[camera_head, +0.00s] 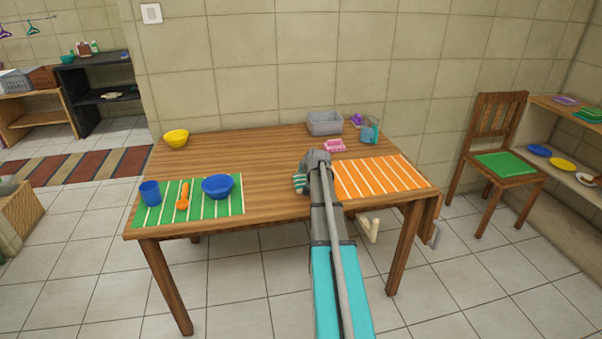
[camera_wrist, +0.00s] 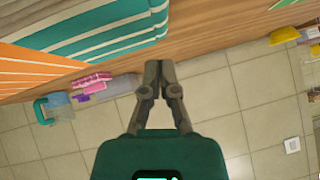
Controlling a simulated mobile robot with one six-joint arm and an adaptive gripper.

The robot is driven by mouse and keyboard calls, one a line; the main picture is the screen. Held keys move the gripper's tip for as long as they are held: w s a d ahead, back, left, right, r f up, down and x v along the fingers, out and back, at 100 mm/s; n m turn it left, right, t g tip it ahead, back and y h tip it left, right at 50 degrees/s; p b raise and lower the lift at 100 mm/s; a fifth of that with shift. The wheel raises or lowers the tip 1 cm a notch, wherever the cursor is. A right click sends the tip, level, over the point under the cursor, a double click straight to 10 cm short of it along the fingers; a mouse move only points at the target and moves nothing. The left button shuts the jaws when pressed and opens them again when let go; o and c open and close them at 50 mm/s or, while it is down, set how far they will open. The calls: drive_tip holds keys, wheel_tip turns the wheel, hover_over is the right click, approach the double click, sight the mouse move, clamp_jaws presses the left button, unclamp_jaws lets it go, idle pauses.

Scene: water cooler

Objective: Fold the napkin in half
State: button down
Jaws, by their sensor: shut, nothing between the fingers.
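The napkin (camera_wrist: 105,28) is a teal cloth with white stripes. In the wrist view it lies on the wooden table, beside the orange striped mat. In the head view only a small part of the napkin (camera_head: 299,183) shows, left of my arm; the rest is hidden behind the arm. My gripper (camera_wrist: 158,66) is shut and empty. In the wrist view its fingertips are close to the napkin's edge; I cannot tell whether they touch it. The fingertips are hidden in the head view.
The table (camera_head: 275,150) also bears an orange striped mat (camera_head: 380,178), a pink item (camera_head: 335,146), a grey bin (camera_head: 324,123), a teal cup (camera_head: 370,130) and a yellow bowl (camera_head: 176,138). A green mat (camera_head: 148,214) holds a blue bowl (camera_head: 217,187), blue cup and orange spoon.

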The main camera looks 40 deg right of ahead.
drive_tip(key=w+a+p+v, duration=0.1)
drive_tip(key=p+v, duration=0.6)
drive_tip(key=v, duration=0.3)
drive_tip(key=shift+a+r, duration=0.3)
drive_tip(key=shift+r, duration=0.05)
drive_tip(key=shift+s, duration=0.15)
drive_tip(key=s+a+n+g+y+p, duration=0.3)
drive_tip(key=a+n+g, duration=0.1)
drive_tip(key=a, duration=2.2)
drive_tip(key=s+a+n+g+p, duration=0.3)
drive_tip(key=s+a+g, duration=0.2)
drive_tip(key=s+a, duration=0.9)
drive_tip(key=a+r, duration=0.1)
drive_tip(key=a, duration=0.2)
drive_tip(key=shift+a+h+p, duration=0.3)
drive_tip(key=shift+a+p, duration=0.05)
drive_tip(key=shift+a, duration=0.05)
